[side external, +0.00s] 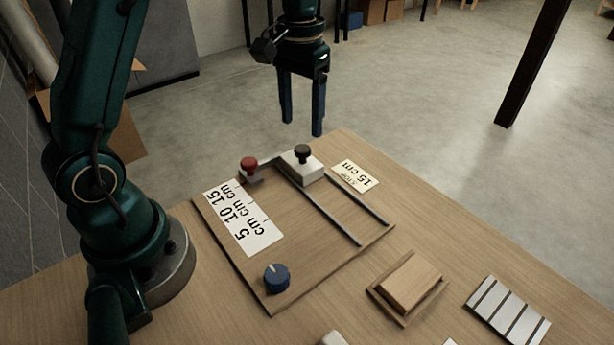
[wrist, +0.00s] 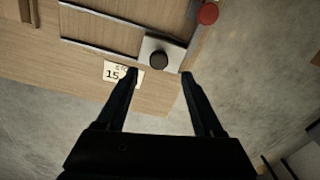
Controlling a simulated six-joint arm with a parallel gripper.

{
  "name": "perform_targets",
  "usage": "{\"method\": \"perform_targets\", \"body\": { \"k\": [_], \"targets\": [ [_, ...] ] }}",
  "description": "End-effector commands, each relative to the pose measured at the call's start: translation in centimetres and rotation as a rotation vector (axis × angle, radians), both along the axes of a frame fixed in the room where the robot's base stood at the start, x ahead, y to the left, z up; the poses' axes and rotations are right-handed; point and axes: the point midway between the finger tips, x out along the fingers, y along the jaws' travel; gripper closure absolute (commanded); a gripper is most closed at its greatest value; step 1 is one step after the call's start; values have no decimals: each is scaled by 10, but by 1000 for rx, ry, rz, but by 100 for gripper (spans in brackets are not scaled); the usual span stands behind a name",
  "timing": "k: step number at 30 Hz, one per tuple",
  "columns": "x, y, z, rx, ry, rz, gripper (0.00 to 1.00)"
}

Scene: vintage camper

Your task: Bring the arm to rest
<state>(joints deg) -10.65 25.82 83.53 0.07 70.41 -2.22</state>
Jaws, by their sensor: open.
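My gripper (side external: 302,132) is open and empty, raised above the far edge of the table, fingers pointing down. In the wrist view my gripper (wrist: 160,72) shows two spread dark fingers with nothing between the tips. Below it on a wooden board (side external: 218,232) is a white sliding block (side external: 302,168) with a black knob (side external: 302,152), at the far end of two metal rails (side external: 345,225). The block also shows in the wrist view (wrist: 172,48). My gripper is apart from the knob.
A red knob (side external: 249,163) stands left of the block. A wooden block (side external: 410,281) in a tray and a slotted white panel (side external: 508,311) lie to the right.

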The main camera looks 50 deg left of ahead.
Motion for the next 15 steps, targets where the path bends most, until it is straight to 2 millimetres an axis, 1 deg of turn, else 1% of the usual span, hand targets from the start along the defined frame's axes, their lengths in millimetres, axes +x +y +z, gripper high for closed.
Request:
{"method": "perform_targets", "body": {
  "k": [4,6,8,10,13,15],
  "targets": [
    [0,-1,0,0,-1,-3,31],
    [1,-2,6,3,-19,-7,31],
    [2,-4,16,8,-49,-14,31],
    [-2,-9,31,15,-88,-27,31],
    [-16,-18,53,24,-149,-50,31],
    [-29,-25,66,30,-193,-69,31]
  ]
}}
